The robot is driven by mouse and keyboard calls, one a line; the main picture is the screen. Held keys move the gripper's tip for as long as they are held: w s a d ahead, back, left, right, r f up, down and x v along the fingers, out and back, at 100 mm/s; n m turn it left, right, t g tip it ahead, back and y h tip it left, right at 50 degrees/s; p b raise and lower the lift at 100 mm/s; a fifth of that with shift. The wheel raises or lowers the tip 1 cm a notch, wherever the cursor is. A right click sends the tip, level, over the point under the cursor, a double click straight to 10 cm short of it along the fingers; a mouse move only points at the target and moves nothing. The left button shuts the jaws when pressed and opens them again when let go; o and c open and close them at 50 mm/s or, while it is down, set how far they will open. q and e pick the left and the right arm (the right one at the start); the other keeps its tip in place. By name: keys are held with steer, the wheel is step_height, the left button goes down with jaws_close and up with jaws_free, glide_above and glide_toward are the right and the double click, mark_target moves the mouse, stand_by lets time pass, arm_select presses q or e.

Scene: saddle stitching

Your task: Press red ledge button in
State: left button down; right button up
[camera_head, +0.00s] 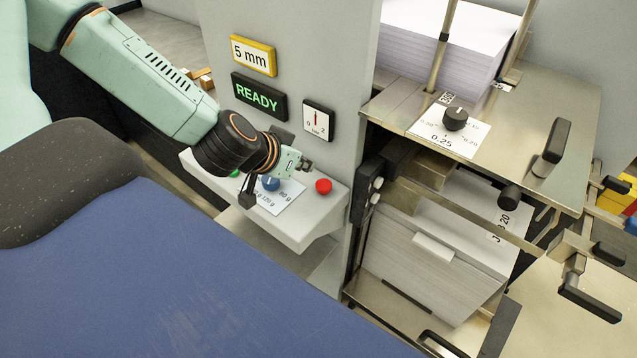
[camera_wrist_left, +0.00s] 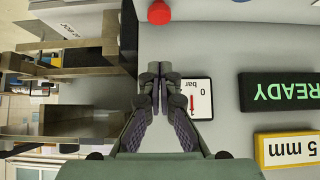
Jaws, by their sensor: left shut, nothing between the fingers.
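The red button (camera_head: 323,186) sits on the sloped top of the grey ledge (camera_head: 300,232), at its right part. It also shows in the left wrist view as a red cap (camera_wrist_left: 159,12) at the top edge. My left gripper (camera_head: 306,164) is shut and empty, above and a little left of the red button in the head view, apart from it. In the left wrist view its fingertips (camera_wrist_left: 155,78) are together, with the button beyond them. My right gripper is not in view.
On the ledge are a blue knob (camera_head: 270,183) and a green button (camera_head: 235,173), partly hidden by my arm. A READY display (camera_head: 259,97), a 5 mm sign (camera_head: 253,55) and a bar gauge (camera_head: 318,120) are on the grey panel. A metal feeder with paper (camera_head: 440,262) stands right.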

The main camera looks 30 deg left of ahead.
mark_target(327, 181)
arm_select(q)
steer(key=b+x, duration=0.6)
steer(key=x, duration=0.1)
steer(key=shift+f, duration=0.3)
step_height(327, 181, down, 2)
steer(key=shift+w+d+f+b, duration=0.1)
steer(key=shift+w+f+b, duration=0.15)
steer(key=shift+b, duration=0.15)
steer(key=shift+s+f, duration=0.1)
steer(key=shift+f, duration=0.35)
steer(key=shift+s, duration=0.2)
